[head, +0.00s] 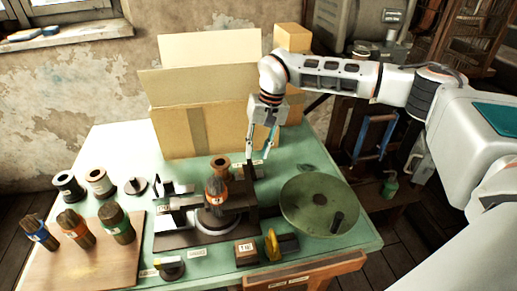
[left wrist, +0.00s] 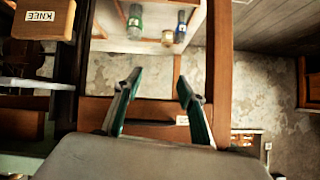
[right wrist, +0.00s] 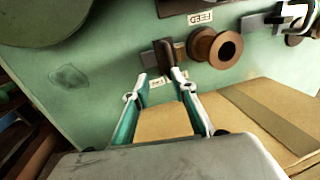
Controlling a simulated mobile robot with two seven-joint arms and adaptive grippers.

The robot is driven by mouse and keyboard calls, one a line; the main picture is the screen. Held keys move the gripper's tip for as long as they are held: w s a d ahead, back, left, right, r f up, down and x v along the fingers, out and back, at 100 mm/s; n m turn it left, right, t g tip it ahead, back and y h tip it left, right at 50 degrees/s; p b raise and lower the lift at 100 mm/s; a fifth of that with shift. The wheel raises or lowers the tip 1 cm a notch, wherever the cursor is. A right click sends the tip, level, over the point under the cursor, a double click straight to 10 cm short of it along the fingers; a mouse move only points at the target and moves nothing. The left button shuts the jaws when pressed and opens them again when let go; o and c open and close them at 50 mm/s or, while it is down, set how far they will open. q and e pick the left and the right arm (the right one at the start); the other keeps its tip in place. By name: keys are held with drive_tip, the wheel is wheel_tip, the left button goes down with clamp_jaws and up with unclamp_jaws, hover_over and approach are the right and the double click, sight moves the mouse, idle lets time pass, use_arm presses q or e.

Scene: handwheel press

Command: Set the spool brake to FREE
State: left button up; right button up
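In the right wrist view a dark brown upright lever (right wrist: 166,52) stands beside the brown spool (right wrist: 216,48), with small white labels near it that I cannot read. It appears to be the spool brake; its setting is unclear. In the head view the spool (head: 219,164) sits at the back of the dark fixture. My right gripper (head: 263,158) is just behind and right of it, pointing down. In the right wrist view its fingers (right wrist: 159,78) are apart, close to the lever; contact is unclear. My left gripper (left wrist: 157,85) is open and empty, outside the head view.
A green handwheel disc (head: 310,200) lies right of the fixture. Cardboard boxes (head: 180,130) stand behind the gripper. Several bundles and spools are at the left, some on a wooden board (head: 95,265).

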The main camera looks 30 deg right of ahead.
drive_tip(key=shift+s+d+f, duration=0.1)
drive_tip(key=shift+d+f, duration=0.05)
wheel_tip(320, 180, up, 9)
drive_tip(key=d+p, duration=0.1)
drive_tip(key=p, duration=0.2)
drive_tip(key=shift+d+p, duration=0.3)
drive_tip(key=shift+p, duration=0.1)
idle(0.6)
drive_tip(key=shift+s, duration=0.1)
wheel_tip(320, 180, up, 12)
drive_tip(key=d, duration=0.2)
drive_tip(key=shift+s+d, duration=0.15)
drive_tip(key=shift+s, duration=0.2)
drive_tip(key=shift+f, duration=0.15)
idle(0.3)
